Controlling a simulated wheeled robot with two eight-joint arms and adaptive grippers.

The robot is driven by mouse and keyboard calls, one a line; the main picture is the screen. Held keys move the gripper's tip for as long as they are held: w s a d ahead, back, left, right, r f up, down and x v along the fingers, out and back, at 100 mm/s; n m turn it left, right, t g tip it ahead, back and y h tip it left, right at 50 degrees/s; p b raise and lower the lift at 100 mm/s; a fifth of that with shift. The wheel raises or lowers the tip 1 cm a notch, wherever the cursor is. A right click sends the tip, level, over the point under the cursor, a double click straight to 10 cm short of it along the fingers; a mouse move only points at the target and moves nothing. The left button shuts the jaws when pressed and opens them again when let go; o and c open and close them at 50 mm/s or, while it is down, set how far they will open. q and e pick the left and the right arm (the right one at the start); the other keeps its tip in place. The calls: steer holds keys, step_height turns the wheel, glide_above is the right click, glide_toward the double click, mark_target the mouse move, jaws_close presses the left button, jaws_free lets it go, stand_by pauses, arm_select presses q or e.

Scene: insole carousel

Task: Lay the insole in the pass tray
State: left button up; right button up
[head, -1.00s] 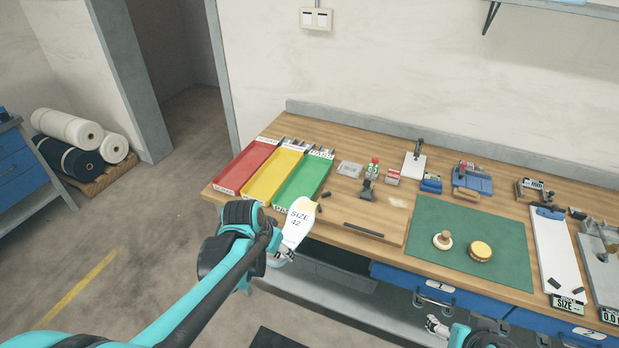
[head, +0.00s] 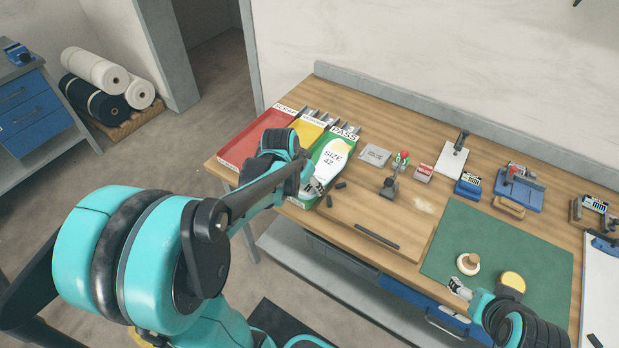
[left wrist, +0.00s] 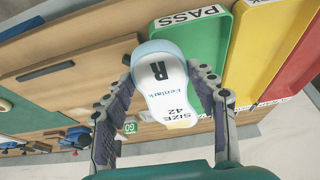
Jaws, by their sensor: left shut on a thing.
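The white insole (head: 333,158), marked SIZE 42, lies over the green PASS tray (head: 318,149) in the head view. My left gripper (head: 312,187) is shut on its near end, at the front part of the tray. In the left wrist view the two fingers grip the sides of the insole (left wrist: 166,88), which shows a large R. The green tray (left wrist: 186,42) is behind it there. I cannot tell whether the insole touches the tray floor. My right gripper (head: 459,288) is by the bench's front edge, near the green mat; its jaws are too small to read.
A yellow tray (head: 308,128) and a red tray (head: 248,150) stand left of the green one. Small black pieces (head: 341,184), a grey stand (head: 388,187) and a wooden board (head: 400,225) are to its right. A green mat (head: 520,240) holds a round-knobbed tool (head: 468,263).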

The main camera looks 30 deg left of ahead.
arm_select(q)
steer(key=w+a+f, duration=0.1)
steer(key=w, duration=0.1)
steer(key=w+a+f+b, duration=0.1)
steer(key=w+a+f, duration=0.1)
steer(key=w+a+f+b, duration=0.1)
steer(key=w, duration=0.1)
steer(key=shift+a+f, duration=0.3)
step_height(320, 180, down, 4)
steer(key=shift+f+b, duration=0.1)
steer(key=shift+b, duration=0.95)
steer(key=o, duration=0.9)
steer(key=shift+o, duration=0.2)
